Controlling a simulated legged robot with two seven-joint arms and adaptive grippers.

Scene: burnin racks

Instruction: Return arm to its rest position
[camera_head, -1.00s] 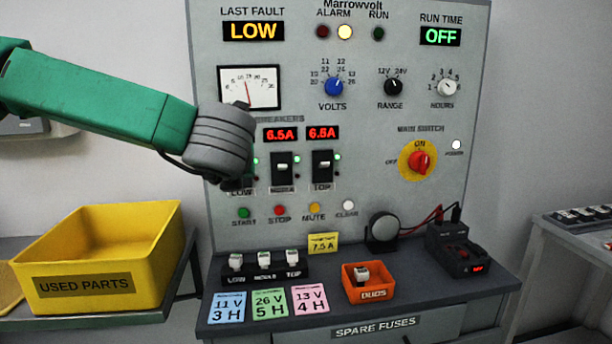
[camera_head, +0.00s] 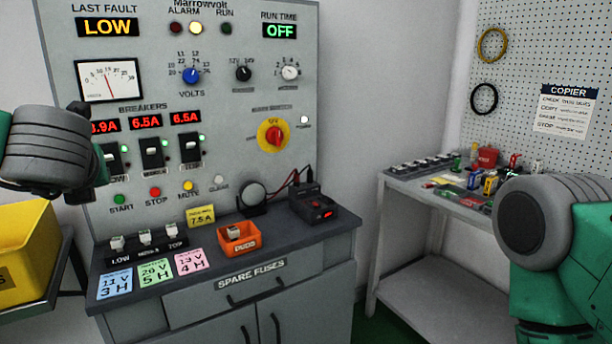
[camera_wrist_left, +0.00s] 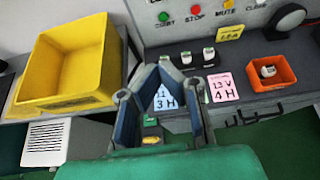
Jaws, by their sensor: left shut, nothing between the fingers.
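My left arm (camera_head: 48,150) comes in from the left in the head view, its grey rounded joint in front of the left breaker area of the panel. In the left wrist view my left gripper (camera_wrist_left: 160,70) shows its fingers over the blue "3 H" card, with nothing held. The fingers are shut and partly hide the card. My right arm (camera_head: 560,240) is at the right edge of the head view; its gripper does not show.
The grey control panel (camera_head: 230,130) stands above a bench with a fuse strip (camera_head: 150,247), coloured cards and an orange "DUDS" bin (camera_head: 239,240). A yellow bin (camera_head: 25,245) is at left, also in the left wrist view (camera_wrist_left: 85,98). A second bench (camera_head: 420,185) stands right.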

